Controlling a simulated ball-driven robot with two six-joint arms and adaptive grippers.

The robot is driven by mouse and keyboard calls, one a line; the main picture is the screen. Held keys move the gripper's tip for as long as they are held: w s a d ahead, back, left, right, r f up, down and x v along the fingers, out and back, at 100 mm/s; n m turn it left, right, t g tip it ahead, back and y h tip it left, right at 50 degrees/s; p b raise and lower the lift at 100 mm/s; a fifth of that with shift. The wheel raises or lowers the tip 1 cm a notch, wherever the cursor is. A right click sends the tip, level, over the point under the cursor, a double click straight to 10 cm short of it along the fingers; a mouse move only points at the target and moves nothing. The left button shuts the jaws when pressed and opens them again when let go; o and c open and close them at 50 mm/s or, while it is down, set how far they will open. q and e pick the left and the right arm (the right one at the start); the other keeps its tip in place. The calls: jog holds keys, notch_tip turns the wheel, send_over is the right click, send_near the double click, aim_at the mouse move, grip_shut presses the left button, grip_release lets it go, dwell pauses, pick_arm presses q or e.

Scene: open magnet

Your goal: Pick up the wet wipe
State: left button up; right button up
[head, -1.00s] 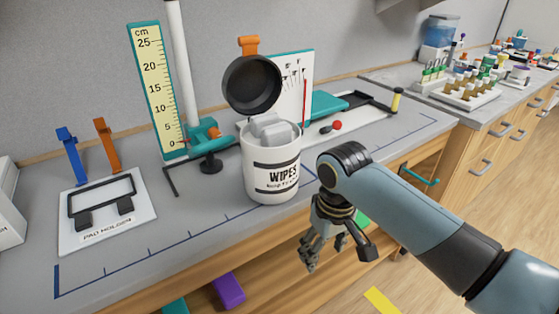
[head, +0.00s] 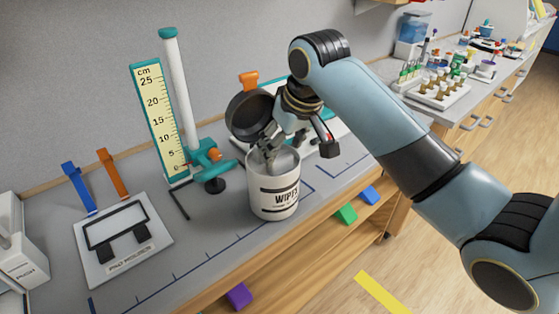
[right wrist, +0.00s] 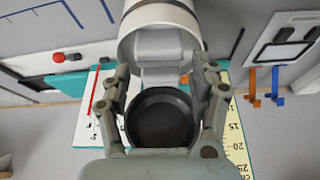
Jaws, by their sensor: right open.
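The white wipes tub (head: 275,197) stands on the grey bench with its dark lid (head: 247,114) tipped open behind it. The pale grey wet wipe (head: 284,160) shows at the tub's mouth, partly hidden by my fingers. My right gripper (head: 266,150) points down at the mouth of the tub. In the right wrist view the wipe (right wrist: 160,50) lies between and beyond the open fingers of the right gripper (right wrist: 162,85). I cannot tell whether the fingers touch it. My left gripper is not in view.
A ruler board (head: 160,120) and a white post (head: 180,100) stand left of the tub. A pad holder (head: 122,240) lies farther left. A rack of bottles (head: 438,92) is on the far right bench. The bench front left of the tub is clear.

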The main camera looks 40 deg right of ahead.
aim_at(280, 164)
jog(key=x, duration=0.4)
jog(key=shift+w+p, duration=0.25)
jog(key=shift+p, duration=0.15)
jog(key=shift+s, duration=0.1)
jog(key=shift+c, duration=0.7)
jog(key=c, duration=0.4)
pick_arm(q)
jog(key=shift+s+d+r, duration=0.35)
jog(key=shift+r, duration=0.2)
pick_arm(e)
jog(key=shift+c, duration=0.2)
